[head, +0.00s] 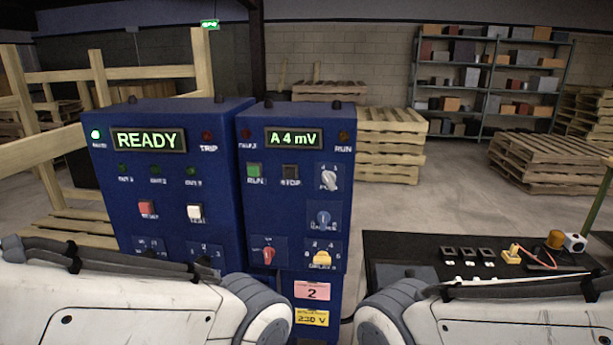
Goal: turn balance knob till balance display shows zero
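Two blue control cabinets stand side by side ahead of me. The right cabinet (296,200) has a display (293,138) with green text reading "A 4 mV". On it are a light grey knob (328,178), a blue knob (323,220), a red knob (267,254) and a yellow knob (322,258). The left cabinet (110,190) has a display (149,139) reading "READY" and dark knobs (204,261) low down, partly hidden by my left arm. The knob labels are too small to tell which one is balance. Neither gripper shows; only my white arm links appear below.
The right cabinet also has a green button (254,170) and a dark button (290,171). The left has a red button (146,209) and a white one (195,212). A black bench (400,246) stands right. Pallets (550,160) and shelving (490,86) are behind.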

